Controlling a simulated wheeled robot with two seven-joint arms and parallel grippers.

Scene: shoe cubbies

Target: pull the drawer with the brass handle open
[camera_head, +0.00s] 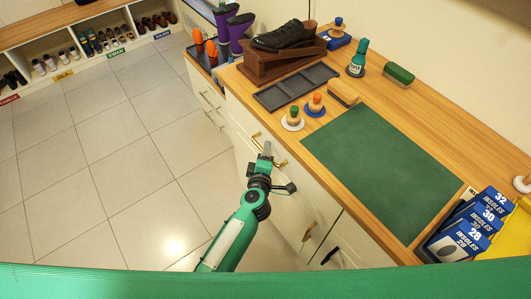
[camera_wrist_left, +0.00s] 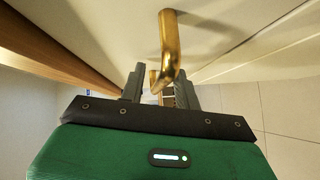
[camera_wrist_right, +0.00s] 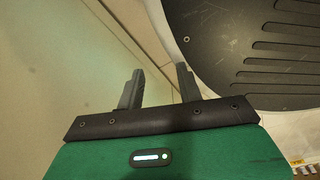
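A curved brass handle (camera_head: 255,138) sits on the white drawer front (camera_head: 245,152) under the counter's edge. My left gripper (camera_head: 266,155) is right at this drawer front, beside the handle. In the left wrist view, the brass handle (camera_wrist_left: 171,45) rises from the white front, and its lower part lies between the two fingers in the picture. The fingers (camera_wrist_left: 162,88) stand apart with gaps beside the handle; I cannot tell whether either touches it. The drawer looks closed. My right gripper (camera_wrist_right: 158,85) is open and empty in the right wrist view; it does not show in the head view.
Another brass handle (camera_head: 308,231) and a black handle (camera_head: 330,255) are on lower fronts to the right. The wooden counter (camera_head: 400,100) carries a green mat (camera_head: 380,165), a shoe on a wooden stand (camera_head: 285,62), and blue insole boxes (camera_head: 465,235). Tiled floor (camera_head: 110,180) to the left is clear.

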